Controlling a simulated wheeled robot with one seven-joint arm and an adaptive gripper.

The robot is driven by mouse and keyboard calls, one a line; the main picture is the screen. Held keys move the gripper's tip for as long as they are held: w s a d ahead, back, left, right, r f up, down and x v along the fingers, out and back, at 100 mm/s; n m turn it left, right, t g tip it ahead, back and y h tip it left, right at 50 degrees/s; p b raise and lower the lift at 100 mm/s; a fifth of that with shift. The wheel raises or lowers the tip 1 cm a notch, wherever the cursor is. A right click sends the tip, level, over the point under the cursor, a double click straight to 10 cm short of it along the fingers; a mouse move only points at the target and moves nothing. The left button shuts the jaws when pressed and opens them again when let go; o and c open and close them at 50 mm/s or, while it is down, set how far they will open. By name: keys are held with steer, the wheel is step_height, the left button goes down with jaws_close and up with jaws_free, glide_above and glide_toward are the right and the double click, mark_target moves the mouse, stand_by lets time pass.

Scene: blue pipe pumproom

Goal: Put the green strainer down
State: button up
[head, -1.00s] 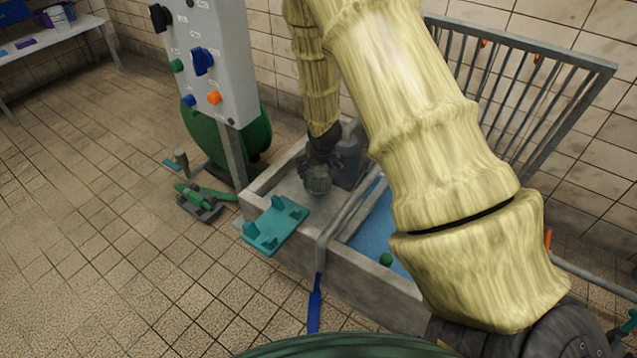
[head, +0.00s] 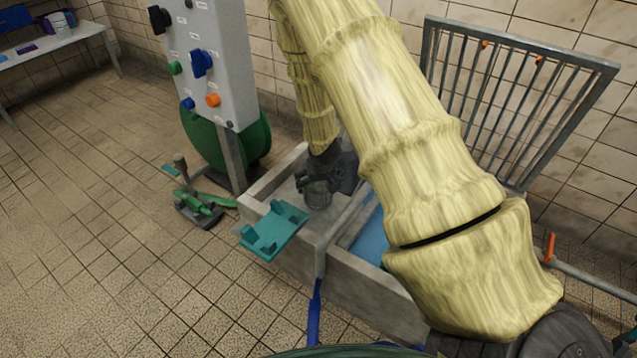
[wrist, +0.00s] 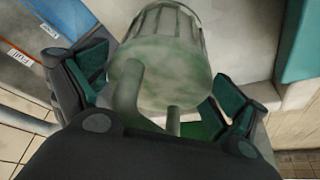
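The green strainer (head: 318,198), a pale green ribbed cup, stands at the near end of the grey concrete basin, on its flat grey ledge (head: 287,193). In the wrist view the strainer (wrist: 163,75) shows its flat end and bent handle toward my palm. My gripper (head: 316,182) is around it from above. In the wrist view my gripper's (wrist: 160,85) two teal-padded fingers are spread wide, one on each side, and do not look closed on the handle. Whether a pad touches the strainer's side is hard to tell.
A teal bracketed plate (head: 273,230) lies at the basin's near left edge. A control panel (head: 213,60) stands behind left; a green pedal device (head: 200,203) is on the floor. Open floor is left.

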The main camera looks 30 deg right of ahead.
steer(key=shift+r, duration=0.15)
steer(key=p+v, duration=0.4)
steer(key=v, duration=0.8)
stand_by(0.3)
